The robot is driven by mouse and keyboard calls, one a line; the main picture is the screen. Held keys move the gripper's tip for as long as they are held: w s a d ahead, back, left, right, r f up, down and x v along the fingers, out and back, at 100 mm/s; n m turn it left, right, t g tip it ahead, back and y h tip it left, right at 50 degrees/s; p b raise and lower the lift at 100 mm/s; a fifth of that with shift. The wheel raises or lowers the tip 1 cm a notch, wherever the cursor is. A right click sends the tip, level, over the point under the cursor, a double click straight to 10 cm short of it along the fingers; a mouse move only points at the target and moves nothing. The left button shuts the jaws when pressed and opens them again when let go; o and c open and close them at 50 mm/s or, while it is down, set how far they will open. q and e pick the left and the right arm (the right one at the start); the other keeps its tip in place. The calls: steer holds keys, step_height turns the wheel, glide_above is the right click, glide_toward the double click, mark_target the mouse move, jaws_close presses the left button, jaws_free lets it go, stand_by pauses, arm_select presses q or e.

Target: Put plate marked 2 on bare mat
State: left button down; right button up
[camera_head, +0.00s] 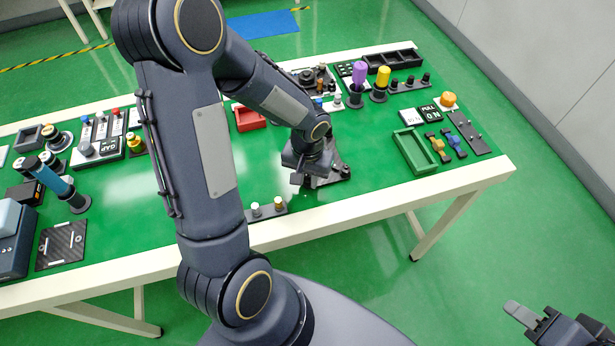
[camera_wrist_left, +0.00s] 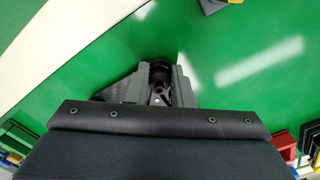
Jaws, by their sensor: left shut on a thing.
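A dark textured mat (camera_wrist_left: 118,88) shows beside the jaws, and a dark mat (camera_head: 335,180) shows under the gripper in the head view. I cannot tell whether the held thing touches it. My right gripper (camera_head: 530,318) is off the table at lower right, its jaws only partly shown. No 2 is clearly readable.
A second dark mat (camera_head: 62,245) with small light pieces lies at left. A low peg holder (camera_head: 268,210) is left of the gripper. A green tray (camera_head: 415,152), a white plate (camera_head: 411,117) and a black lettered plate (camera_head: 431,114) are at right. Table between is clear.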

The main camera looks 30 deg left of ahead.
arm_select(q)
steer(key=shift+f+b, duration=0.4)
steer(key=shift+b, duration=0.1)
steer(key=c, duration=1.3)
jaws_free()
